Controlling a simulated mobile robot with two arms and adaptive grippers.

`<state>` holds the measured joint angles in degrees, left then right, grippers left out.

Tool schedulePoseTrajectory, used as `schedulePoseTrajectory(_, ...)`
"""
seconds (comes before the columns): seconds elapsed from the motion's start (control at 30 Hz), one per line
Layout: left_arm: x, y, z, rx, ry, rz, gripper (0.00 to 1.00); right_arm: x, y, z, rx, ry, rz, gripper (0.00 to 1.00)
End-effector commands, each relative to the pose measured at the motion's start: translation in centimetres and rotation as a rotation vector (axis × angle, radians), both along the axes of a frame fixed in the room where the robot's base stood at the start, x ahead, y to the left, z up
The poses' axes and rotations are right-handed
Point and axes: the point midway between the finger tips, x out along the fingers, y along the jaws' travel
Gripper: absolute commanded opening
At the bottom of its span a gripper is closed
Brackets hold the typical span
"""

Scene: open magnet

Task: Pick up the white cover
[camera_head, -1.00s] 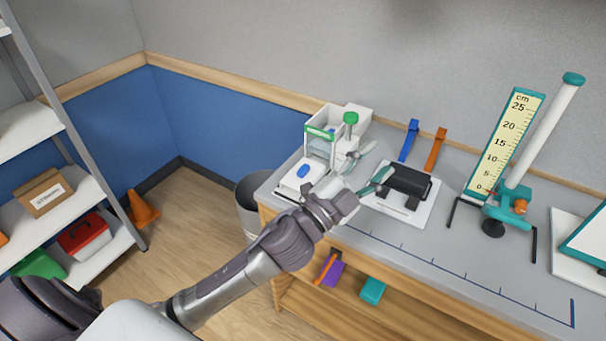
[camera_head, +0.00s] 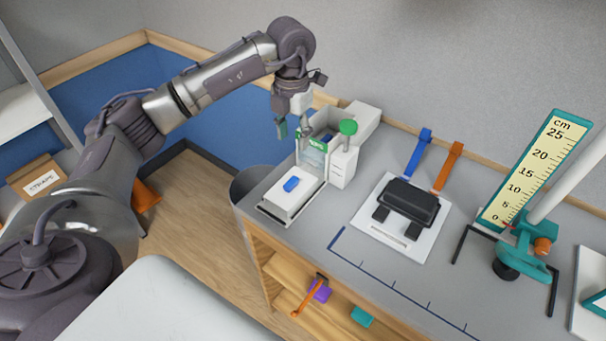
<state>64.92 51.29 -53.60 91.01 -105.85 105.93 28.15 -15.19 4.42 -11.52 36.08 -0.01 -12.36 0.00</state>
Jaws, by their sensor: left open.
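The white cover (camera_head: 284,203) is a flat white block with a blue grip (camera_head: 291,184) on top. It sits on a thin base at the bench's near left corner. My left gripper (camera_head: 294,131) points down with its fingers apart and nothing between them. In the picture it is above the cover, at the front of a white unit (camera_head: 343,163) with a green knob (camera_head: 348,127). One finger overlaps this unit in the picture; I cannot tell whether they touch. My right gripper is not in view.
On the grey bench (camera_head: 300,238), a black device on a white plate (camera_head: 414,245) stands right of the cover, with blue (camera_head: 418,152) and orange (camera_head: 445,165) straps behind. A ruler stand (camera_head: 530,170) is farther right. A bin (camera_head: 247,184) stands beside the bench's left edge.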

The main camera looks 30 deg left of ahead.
Motion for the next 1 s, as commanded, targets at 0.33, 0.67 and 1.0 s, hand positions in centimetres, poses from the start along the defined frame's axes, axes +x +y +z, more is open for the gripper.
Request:
schedulePoseTrajectory(0.33, -0.3, 0.0, -6.2, 0.001, 0.007, -0.001, 0.50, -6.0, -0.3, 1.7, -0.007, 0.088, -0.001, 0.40)
schedulePoseTrajectory(0.67, -0.6, -0.2, -9.0, 0.000, 0.008, -0.002, 0.50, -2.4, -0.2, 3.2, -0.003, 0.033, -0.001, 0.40)
schedulePoseTrajectory(1.0, -1.0, -0.4, -13.2, -0.002, 0.003, -0.002, 0.50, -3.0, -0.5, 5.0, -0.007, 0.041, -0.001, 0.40)
